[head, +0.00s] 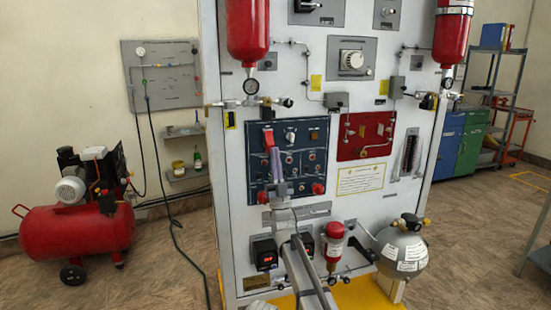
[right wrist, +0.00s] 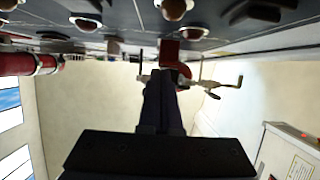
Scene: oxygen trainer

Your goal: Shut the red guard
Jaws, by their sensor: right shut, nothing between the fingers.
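The red guard (head: 268,137) sits at the upper left of the dark blue switch panel (head: 312,134) on the tall white board. It appears to stand out from the panel, as if raised. In the right wrist view, the red guard (right wrist: 170,50) is just beyond the fingertips. My right gripper (head: 273,156) reaches up in front of the panel, with its tips just below and beside the guard. In the right wrist view, my right gripper (right wrist: 164,78) is shut and empty. Whether it touches the guard I cannot tell. My left gripper is not in view.
Knobs and red buttons (head: 318,188) surround the guard on the panel. A red cylinder (head: 247,30) hangs above at left, with a gauge (head: 251,87) under it. A red panel (head: 365,135) is to the right. A red compressor (head: 78,235) stands on the floor at left.

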